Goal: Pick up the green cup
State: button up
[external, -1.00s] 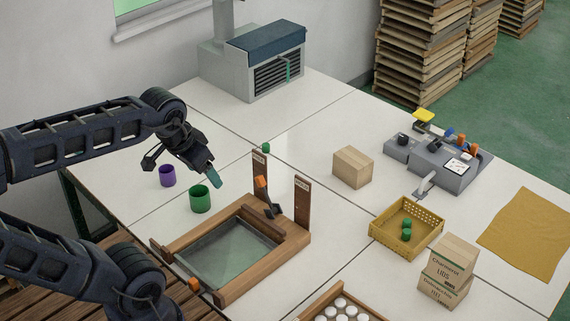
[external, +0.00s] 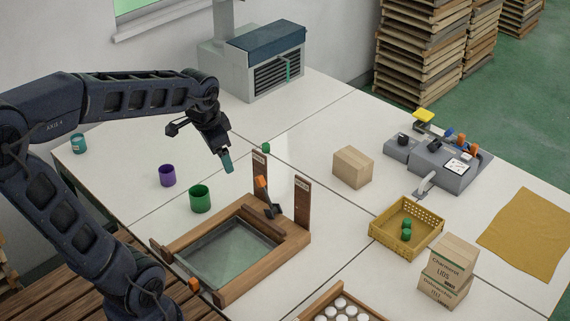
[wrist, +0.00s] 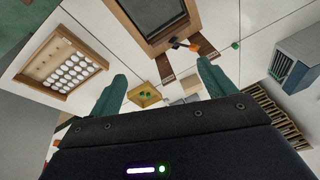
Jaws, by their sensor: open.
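The green cup (external: 200,198) stands upright on the white table, left of the wooden frame and just right of the purple cup (external: 167,176). My gripper (external: 228,164) is up and to the right of the green cup in the external view, apart from it. In the wrist view my gripper (wrist: 161,74) shows two teal fingers spread wide with nothing between them. The green cup is not visible in the wrist view.
A wooden frame (external: 289,253) with two uprights stands close right of the cup. A teal cup (external: 79,145) is at the far left. A yellow basket (external: 378,235) with green objects, a cardboard box (external: 352,168) and a grey machine (external: 240,78) stand farther off.

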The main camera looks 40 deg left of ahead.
jog(key=w+a+f+m+g, duration=0.1)
jog(key=w+a+f+m, duration=0.2)
jog(key=w+a+f, duration=0.25)
jog(key=m+g, duration=0.2)
jog(key=m, duration=0.5)
send_over(186, 209)
jog(key=w+a, duration=0.2)
jog(key=a, duration=0.1)
notch_tip(186, 209, down, 23)
jog(key=shift+h, duration=0.4)
jog(key=shift+d+f, duration=0.2)
jog(key=shift+f, duration=4.9)
jog(key=c, duration=1.1)
jog(key=shift+r, duration=0.1)
